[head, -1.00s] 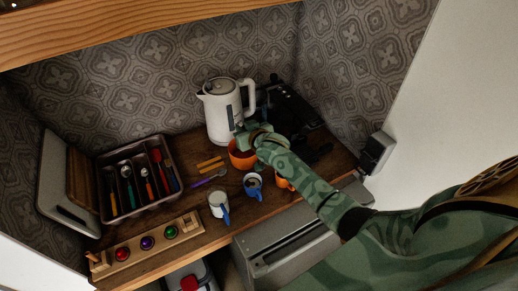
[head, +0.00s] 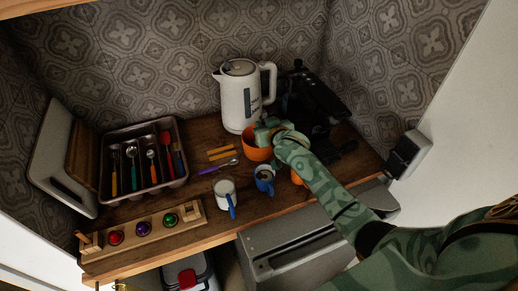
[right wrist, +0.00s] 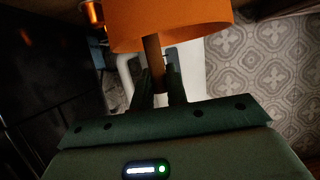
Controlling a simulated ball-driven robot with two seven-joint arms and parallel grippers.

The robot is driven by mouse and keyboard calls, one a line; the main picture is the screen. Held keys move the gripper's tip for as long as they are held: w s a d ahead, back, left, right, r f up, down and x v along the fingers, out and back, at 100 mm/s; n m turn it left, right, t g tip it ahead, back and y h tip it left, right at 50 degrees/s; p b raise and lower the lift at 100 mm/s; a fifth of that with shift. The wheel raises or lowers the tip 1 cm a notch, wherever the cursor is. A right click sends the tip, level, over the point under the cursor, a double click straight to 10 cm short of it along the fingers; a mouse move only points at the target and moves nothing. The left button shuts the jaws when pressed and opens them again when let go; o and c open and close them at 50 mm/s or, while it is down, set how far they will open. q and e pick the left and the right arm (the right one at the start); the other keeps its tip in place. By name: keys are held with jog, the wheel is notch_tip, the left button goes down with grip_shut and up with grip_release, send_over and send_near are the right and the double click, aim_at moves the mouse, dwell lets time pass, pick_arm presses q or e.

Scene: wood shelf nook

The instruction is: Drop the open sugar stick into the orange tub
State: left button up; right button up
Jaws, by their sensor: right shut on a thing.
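The orange tub (head: 256,154) stands on the wooden counter in front of the white kettle. My right gripper (head: 264,131) is at the tub's upper rim, partly covering it from the head camera. In the right wrist view the gripper (right wrist: 160,88) is shut on a thin brown stick, the sugar stick (right wrist: 153,62). The stick's far end overlaps the edge of the orange tub (right wrist: 170,22). I cannot tell whether that end is inside the tub. The stick is hidden in the head view. My left gripper is not in view.
The kettle (head: 240,100) stands close behind the tub. A blue mug (head: 264,186) and a white mug (head: 225,192) stand in front. Two orange sticks (head: 221,153) and a purple-handled spoon (head: 215,167) lie to the left. A cutlery tray (head: 186,165) is farther left.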

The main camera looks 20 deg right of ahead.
jog(key=shift+r, duration=0.1)
jog(key=o, duration=0.7)
jog(key=shift+s, duration=0.1)
jog(key=p+v, duration=0.4)
jog(key=v, duration=1.2)
jog(key=shift+s, duration=0.1)
